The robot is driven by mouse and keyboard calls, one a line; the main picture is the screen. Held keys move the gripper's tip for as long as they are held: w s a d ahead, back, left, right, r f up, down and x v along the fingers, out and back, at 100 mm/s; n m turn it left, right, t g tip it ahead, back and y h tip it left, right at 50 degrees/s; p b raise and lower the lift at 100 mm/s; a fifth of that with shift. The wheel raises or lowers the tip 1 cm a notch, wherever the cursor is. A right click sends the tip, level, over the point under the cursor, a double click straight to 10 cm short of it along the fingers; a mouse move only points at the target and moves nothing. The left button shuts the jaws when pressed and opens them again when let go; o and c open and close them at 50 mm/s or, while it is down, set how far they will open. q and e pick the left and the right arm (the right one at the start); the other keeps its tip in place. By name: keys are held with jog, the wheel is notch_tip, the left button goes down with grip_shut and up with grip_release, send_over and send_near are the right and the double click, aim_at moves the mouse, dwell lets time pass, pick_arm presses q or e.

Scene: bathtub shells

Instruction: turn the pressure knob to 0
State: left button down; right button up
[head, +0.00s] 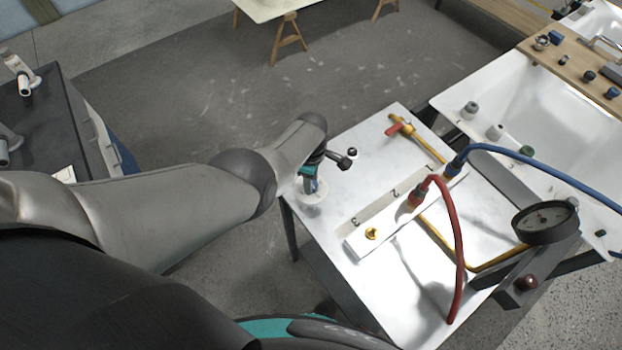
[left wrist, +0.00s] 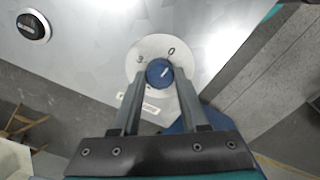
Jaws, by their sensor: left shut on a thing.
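The pressure knob is blue and round, and it sits on a white dial (left wrist: 142,58) marked 3 and 0. In the left wrist view, the knob (left wrist: 159,72) lies between my left gripper's fingertips (left wrist: 159,82), which are shut on its sides. A short white mark on the knob's top slants toward the upper right, roughly toward the 0. In the head view, my left gripper (head: 309,178) points down over the dial (head: 312,203) at the left corner of the metal table; the arm and gripper partly hide the knob. My right gripper is not in view.
The metal table (head: 395,285) bears a numbered strip with a red hose (head: 459,240) and blue hose (head: 540,172), a yellow pipe with a red handle (head: 396,129), and a round gauge (head: 545,221). White tub shells (head: 500,90) stand at the right. Open floor lies behind.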

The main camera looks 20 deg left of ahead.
pick_arm(q)
jog(key=shift+n, duration=0.5)
jog(key=shift+c, duration=2.1)
grip_release()
notch_tip(320, 180, up, 6)
jog(key=p, duration=0.4)
jog(key=shift+f, duration=0.15)
jog(key=shift+b, duration=0.3)
notch_tip(320, 180, up, 2)
notch_tip(320, 180, up, 8)
jog(key=shift+f, duration=0.2)
